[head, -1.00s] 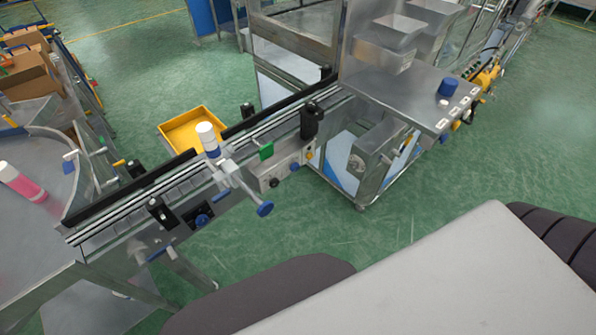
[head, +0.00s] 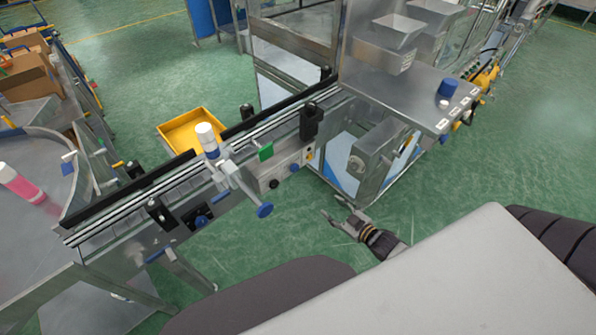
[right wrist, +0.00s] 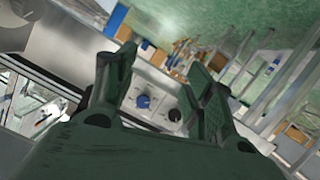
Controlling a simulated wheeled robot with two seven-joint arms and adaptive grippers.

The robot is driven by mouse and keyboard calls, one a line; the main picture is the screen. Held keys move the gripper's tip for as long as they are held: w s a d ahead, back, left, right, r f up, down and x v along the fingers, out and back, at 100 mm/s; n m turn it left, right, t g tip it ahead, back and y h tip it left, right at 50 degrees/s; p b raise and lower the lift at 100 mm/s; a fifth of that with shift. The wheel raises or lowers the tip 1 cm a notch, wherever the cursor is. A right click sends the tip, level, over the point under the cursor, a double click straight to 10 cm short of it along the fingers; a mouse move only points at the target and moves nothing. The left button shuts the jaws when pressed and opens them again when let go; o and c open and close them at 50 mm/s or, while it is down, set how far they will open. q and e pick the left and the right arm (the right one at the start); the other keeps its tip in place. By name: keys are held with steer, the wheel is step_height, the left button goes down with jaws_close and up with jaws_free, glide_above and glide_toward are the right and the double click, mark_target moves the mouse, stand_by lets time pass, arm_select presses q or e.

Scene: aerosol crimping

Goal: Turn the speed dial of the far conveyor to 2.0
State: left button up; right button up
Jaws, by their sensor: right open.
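The conveyor (head: 165,192) runs diagonally through the head view. A grey control box (head: 284,176) on its side, towards the machine, carries dark round knobs (head: 274,184). Another blue knob (head: 201,221) sits lower on the conveyor's side. My right gripper (head: 331,206) is open and empty over the floor, right of the box and apart from it, fingers pointing towards it. In the right wrist view, a blue knob (right wrist: 143,101) and a dark knob (right wrist: 175,115) on a pale panel show between the open fingers (right wrist: 160,68). Dial markings are too small to read. My left gripper is out of view.
A white and blue can (head: 208,140) stands on the conveyor beside a clamp with a blue handwheel (head: 264,210). A steel machine table (head: 425,97) stands at the back right. A yellow tray (head: 192,128) lies behind the conveyor. Floor in front is clear.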

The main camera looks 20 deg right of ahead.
steer(key=t+y, duration=0.2)
glide_toward(296, 170)
steer(key=s+d+f, duration=0.2)
steer(key=s, duration=0.2)
steer(key=shift+s+a+r+n+t, duration=0.1)
steer(key=shift+a+r+n+t, duration=0.1)
steer(key=shift+r, duration=0.15)
steer(key=shift+s+a+r+n+t, duration=0.1)
steer(key=shift+r+n+t, duration=0.1)
steer(key=shift+r, duration=0.2)
steer(key=shift+w, duration=0.15)
steer(key=shift+p+x, duration=0.35)
steer(key=shift+x, duration=6.45)
steer(key=shift+c, duration=0.2)
steer(key=c, duration=1)
